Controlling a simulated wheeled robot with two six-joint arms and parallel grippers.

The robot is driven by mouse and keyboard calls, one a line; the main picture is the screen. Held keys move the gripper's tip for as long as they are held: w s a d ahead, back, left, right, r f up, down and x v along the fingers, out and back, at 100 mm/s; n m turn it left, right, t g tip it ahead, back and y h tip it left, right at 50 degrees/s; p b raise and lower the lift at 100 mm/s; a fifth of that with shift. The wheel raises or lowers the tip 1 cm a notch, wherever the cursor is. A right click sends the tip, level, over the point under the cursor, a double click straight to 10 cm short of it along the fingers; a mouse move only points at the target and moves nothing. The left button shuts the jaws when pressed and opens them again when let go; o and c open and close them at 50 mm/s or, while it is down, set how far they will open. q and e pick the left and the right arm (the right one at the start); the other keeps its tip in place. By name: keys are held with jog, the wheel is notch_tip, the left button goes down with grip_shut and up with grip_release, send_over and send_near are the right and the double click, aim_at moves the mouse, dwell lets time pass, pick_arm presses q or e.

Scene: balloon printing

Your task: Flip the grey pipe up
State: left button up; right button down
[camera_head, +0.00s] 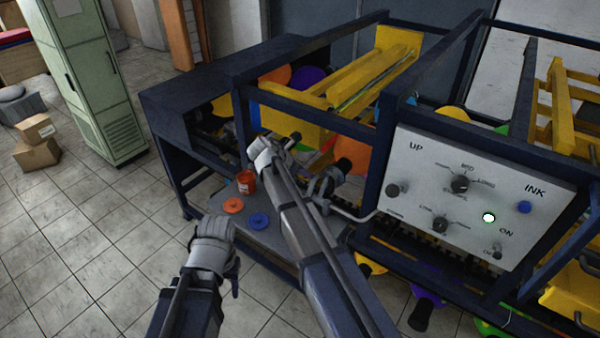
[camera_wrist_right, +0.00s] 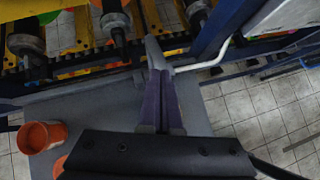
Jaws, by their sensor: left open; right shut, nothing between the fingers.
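The grey pipe (camera_head: 352,214) is a thin bent rod at the left edge of the control panel. It runs low and roughly level, with its near end partly hidden by my right arm. In the right wrist view the pipe (camera_wrist_right: 205,65) runs to the right of my fingers and bends upward further right. My right gripper (camera_wrist_right: 153,50) is shut and empty, its tips right beside the pipe's end; contact is not clear. In the head view my own arm hides much of it. My left gripper (camera_head: 234,288) is open and empty, low and well left of the pipe.
The panel (camera_head: 470,200) has several knobs and a lit lamp. An orange cup (camera_head: 246,182), an orange disc (camera_head: 233,205) and a blue disc (camera_head: 258,220) are on the grey shelf (camera_head: 210,187). Dark frame bars and balloons surround the pipe.

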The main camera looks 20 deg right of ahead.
jog(key=w+d, duration=0.6)
jog(key=d, duration=0.2)
jog(key=shift+w+d+r, duration=0.2)
jog(key=shift+w+d, duration=0.1)
jog(key=shift+w, duration=0.05)
dwell(0.4)
jog(key=p+v, duration=0.5)
jog(key=v, duration=0.3)
jog(key=shift+d, duration=0.1)
